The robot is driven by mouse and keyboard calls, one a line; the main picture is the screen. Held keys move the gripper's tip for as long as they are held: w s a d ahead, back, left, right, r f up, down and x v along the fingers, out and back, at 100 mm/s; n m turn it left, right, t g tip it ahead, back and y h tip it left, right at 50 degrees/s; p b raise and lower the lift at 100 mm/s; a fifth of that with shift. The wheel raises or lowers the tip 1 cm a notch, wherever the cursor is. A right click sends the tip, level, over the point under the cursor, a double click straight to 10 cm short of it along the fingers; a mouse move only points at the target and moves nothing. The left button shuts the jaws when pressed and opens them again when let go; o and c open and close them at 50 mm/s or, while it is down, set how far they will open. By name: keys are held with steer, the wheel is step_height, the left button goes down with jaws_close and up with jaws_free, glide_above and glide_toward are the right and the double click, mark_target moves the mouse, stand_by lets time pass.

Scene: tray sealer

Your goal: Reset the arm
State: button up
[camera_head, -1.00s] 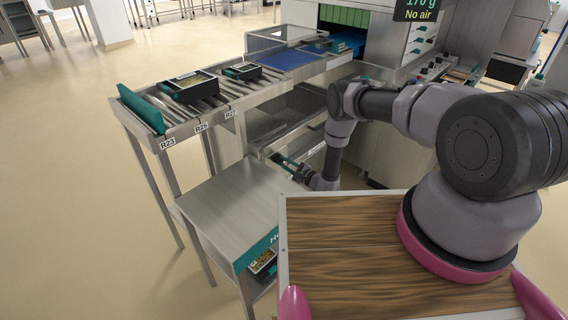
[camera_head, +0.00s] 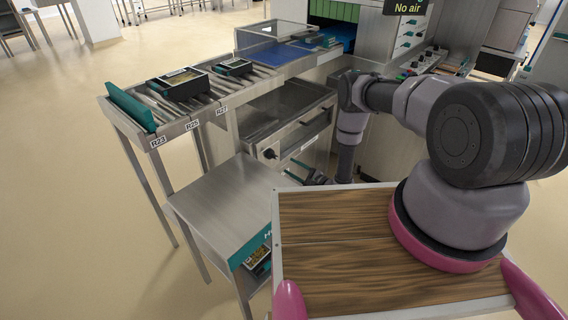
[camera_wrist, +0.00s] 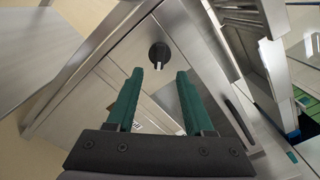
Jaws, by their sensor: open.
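My gripper (camera_wrist: 157,97) is open and empty in the wrist view, its two green fingers apart. Behind the fingers is a steel machine front with a round dark knob (camera_wrist: 159,54). In the head view my gripper (camera_head: 306,174) is low, between the steel side table (camera_head: 222,190) and the machine's lower cabinet, partly hidden by my own arm. The same knob also shows in the head view (camera_head: 269,153).
A roller conveyor (camera_head: 207,103) carries two dark trays, a far one (camera_head: 233,66) and a near one (camera_head: 176,82). A green end stop (camera_head: 131,107) stands at its left end. The side table's top is bare. Open floor lies to the left.

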steer(key=shift+v, duration=0.8)
steer(key=w+a+r+n+g+y, duration=0.2)
steer(key=r, duration=0.5)
steer(key=w+a+r+n+g+y, duration=0.1)
steer(key=w+r, duration=0.2)
steer(key=r, duration=0.3)
steer(key=s+a+r+n+g, duration=0.1)
steer(key=s+r+n+g, duration=0.15)
steer(key=r, duration=0.75)
steer(key=s+a+r+n+g, duration=0.1)
steer(key=r+n+g, duration=0.25)
steer(key=r, duration=0.65)
steer(key=s+r+n+g, duration=0.15)
steer(key=r+g, duration=0.25)
steer(key=r, duration=0.5)
steer(key=s+d+r+n+t+h, duration=0.1)
steer(key=s+d+r+t+h, duration=0.2)
steer(key=s+d+r+h, duration=0.4)
steer(key=s+d+r+n+t+h, duration=0.2)
steer(key=s+d+r+t+h, duration=0.2)
steer(key=s+d+r, duration=0.8)
steer(key=s+r+h, duration=0.2)
steer(key=s+r, duration=0.3)
steer(key=s, duration=0.4)
steer(key=shift+d+r+h, duration=0.4)
